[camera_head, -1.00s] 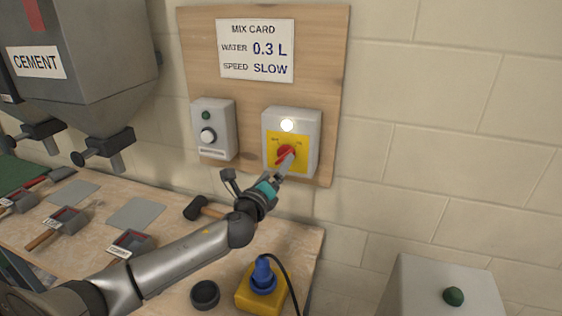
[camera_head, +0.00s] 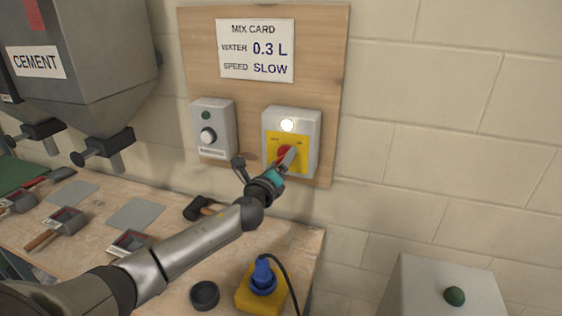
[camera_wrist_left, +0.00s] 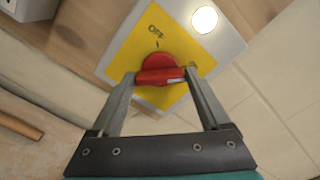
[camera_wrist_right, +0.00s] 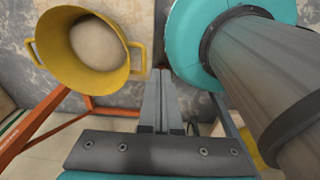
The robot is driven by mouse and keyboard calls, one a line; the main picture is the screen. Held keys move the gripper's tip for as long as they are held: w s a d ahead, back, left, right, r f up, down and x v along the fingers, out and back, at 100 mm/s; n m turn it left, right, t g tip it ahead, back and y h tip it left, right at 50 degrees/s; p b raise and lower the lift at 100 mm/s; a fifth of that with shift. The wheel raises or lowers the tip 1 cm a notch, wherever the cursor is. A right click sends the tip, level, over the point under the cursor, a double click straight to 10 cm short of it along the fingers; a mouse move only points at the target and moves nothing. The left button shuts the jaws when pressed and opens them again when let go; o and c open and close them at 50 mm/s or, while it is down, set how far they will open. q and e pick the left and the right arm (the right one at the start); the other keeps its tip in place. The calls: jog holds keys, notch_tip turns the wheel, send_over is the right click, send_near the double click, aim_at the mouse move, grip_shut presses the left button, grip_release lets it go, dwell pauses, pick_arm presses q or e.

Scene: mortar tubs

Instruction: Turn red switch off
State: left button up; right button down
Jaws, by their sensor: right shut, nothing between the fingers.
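The red switch (camera_head: 283,152) is a round knob with a bar handle on a yellow plate (camera_head: 272,140) of a grey box. It shows fully in the left wrist view (camera_wrist_left: 160,66), where the bar lies crosswise. The bar's white mark points right, towards a partly hidden label, and "OFF" is printed above the knob. The box's lamp (camera_head: 287,125) is lit. My left gripper (camera_wrist_left: 160,78) is open, its fingertips at the two ends of the bar; I cannot tell whether they touch it. My right gripper (camera_wrist_right: 160,75) is shut and empty, near a yellow tub (camera_wrist_right: 80,75).
A second grey box (camera_head: 213,128) with a white knob is left of the switch box.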

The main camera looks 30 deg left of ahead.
pick_arm(q)
jog(key=c, duration=0.9)
jog(key=shift+o, duration=0.2)
jog(key=shift+n, duration=0.3)
jog(key=n, duration=0.8)
jog(key=shift+b, duration=0.35)
jog(key=n, duration=0.4)
jog(key=shift+n+p, duration=0.4)
jog(key=shift+f+n+p, duration=0.1)
jog(key=shift+n+p, duration=0.55)
jog(key=shift+n, duration=1.55)
